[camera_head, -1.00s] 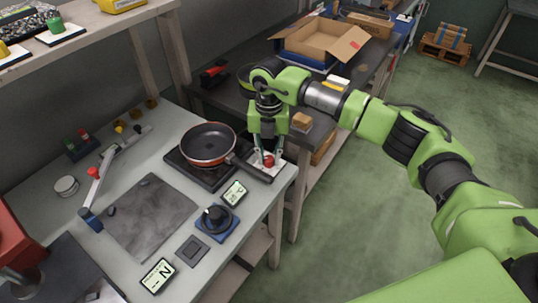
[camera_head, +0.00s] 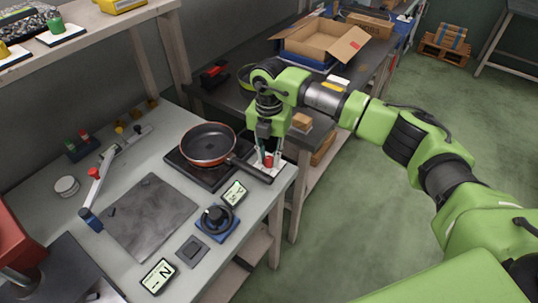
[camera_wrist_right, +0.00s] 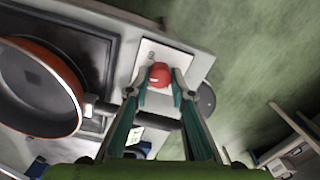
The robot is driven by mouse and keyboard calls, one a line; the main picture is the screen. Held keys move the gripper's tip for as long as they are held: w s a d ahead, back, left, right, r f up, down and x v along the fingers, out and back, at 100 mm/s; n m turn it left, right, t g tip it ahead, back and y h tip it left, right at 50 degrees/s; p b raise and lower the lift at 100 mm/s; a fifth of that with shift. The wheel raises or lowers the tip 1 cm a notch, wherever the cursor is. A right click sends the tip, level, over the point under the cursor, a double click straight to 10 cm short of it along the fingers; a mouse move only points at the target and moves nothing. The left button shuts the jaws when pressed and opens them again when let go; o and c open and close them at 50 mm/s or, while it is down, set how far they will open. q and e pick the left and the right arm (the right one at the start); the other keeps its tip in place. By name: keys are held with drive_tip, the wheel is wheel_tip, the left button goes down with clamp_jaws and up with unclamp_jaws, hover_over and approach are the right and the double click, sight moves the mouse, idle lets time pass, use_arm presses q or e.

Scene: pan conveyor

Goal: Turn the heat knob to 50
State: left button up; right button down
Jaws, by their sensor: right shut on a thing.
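The red heat knob (camera_head: 268,161) sits on a white plate (camera_wrist_right: 150,52) at the table's right edge, beside the pan. In the right wrist view the knob (camera_wrist_right: 159,75) is round with a small pale mark on its left side. My right gripper (camera_head: 268,158) points down over it, with its fingertips (camera_wrist_right: 160,80) on either side of the knob, shut on it. The scale on the plate is too small to read. My left gripper does not show.
An orange-rimmed frying pan (camera_head: 208,144) rests on a dark hot plate (camera_head: 182,160) just left of my gripper, its handle reaching close to the fingers. A small display (camera_head: 234,194) and a blue-based black dial (camera_head: 216,221) stand in front. Green floor lies open to the right.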

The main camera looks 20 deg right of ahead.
sight(269, 158)
drive_tip(key=c, duration=1.8)
unclamp_jaws()
drive_tip(key=shift+w+r, duration=0.1)
drive_tip(key=shift+r, duration=0.05)
wheel_tip(269, 158, up, 12)
drive_tip(key=shift+f, duration=0.1)
drive_tip(key=shift+f, duration=0.1)
